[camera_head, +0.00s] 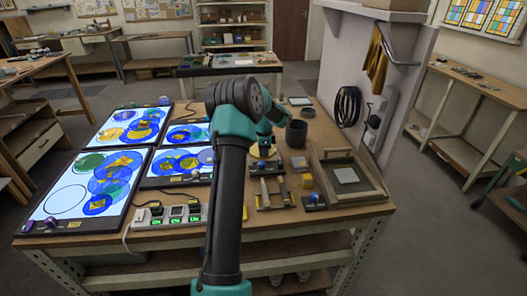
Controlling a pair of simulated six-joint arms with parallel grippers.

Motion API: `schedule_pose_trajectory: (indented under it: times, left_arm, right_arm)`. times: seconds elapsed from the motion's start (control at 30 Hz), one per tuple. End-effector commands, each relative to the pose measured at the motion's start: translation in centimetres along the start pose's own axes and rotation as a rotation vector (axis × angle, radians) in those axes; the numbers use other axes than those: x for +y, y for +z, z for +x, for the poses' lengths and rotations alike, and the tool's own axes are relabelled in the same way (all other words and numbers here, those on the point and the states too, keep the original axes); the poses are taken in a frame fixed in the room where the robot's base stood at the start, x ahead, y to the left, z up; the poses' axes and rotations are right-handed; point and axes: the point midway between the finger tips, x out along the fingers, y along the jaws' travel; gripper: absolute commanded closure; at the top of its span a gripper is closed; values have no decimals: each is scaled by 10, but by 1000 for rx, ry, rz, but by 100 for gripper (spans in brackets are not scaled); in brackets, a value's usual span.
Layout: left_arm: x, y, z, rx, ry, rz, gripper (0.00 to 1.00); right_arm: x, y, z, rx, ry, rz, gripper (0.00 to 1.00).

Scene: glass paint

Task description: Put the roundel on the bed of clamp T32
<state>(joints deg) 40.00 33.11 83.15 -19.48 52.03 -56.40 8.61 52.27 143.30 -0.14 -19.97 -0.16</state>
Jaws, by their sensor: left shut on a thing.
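My left arm rises from the bottom of the head view and bends over the workbench. Its gripper (265,142) is small and partly hidden by its own arm, just left of a dark cup. It is shut on a thin, pale yellowish disc, which looks like the roundel (260,153); how high it is above the bench is hard to tell. Just in front of the disc is a metal clamp-like fixture (272,192) with dark bars. A smaller dark block with a blue knob (314,200) is to its right. No T32 label is readable. My right gripper is out of view.
Lit panels (95,190) with coloured glass circles cover the bench's left side. A dark cup (296,133), a shallow wooden tray (345,174) and small blocks crowd the right. A power strip (175,213) lies at the front edge. A white panel with a cable coil (347,106) bounds the right.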

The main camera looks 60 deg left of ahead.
Motion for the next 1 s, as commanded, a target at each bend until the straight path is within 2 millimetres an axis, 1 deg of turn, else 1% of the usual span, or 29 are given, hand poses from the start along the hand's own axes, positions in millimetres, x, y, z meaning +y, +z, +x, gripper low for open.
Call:
schedule_pose_trajectory:
  times: [0.03, 0.3, 0.53, 0.67, 0.77, 0.87, 1.0]
  left_arm:
    - [0, 0, 1, 0, 0, 0, 76]
    - [0, 0, 1, 0, 0, 0, 52]
    - [0, 0, 0, 0, 0, 0, 52]
    - [0, 0, -4, 0, 0, 0, 52]
    - [0, 0, -13, 0, 0, 0, 52]
    - [0, 0, -28, 1, -2, -1, 52]
    - [0, -1, -54, 2, -3, -1, 52]
  right_arm:
    - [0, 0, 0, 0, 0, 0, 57]
    - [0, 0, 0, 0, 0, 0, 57]
    - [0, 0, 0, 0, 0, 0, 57]
    - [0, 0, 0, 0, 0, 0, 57]
    - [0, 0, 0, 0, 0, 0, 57]
    - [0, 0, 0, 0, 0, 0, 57]
    - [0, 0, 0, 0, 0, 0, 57]
